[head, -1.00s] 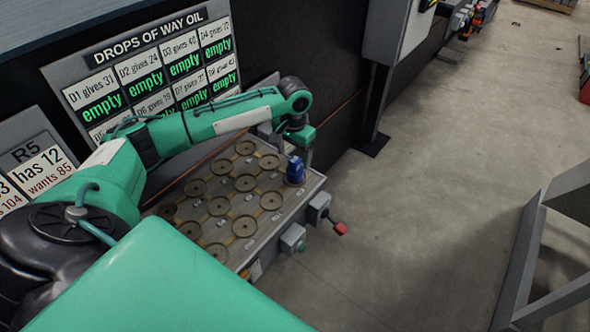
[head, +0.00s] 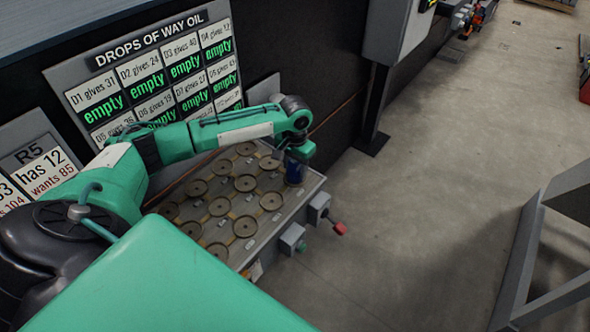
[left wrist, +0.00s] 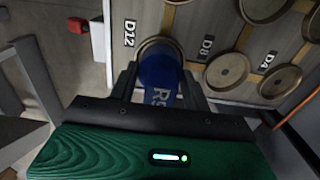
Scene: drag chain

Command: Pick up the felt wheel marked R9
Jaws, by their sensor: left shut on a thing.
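The blue felt wheel (head: 294,174) stands at the far right corner of the tray of round cups. In the left wrist view the blue wheel (left wrist: 158,72) sits at a round cup by the D12 label, and its white mark starts with R; the digit is hard to read. My left gripper (head: 297,158) is over the wheel and shut on it, with one finger on each side in the left wrist view (left wrist: 160,88). Whether the wheel still touches its cup I cannot tell. My right gripper is not in view.
The tray (head: 262,225) holds several round, shallow cups with small labels. A box with a red knob (head: 339,228) and one with a green knob (head: 301,246) stick out at its front edge. A drops board (head: 150,75) stands behind. Open floor lies to the right.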

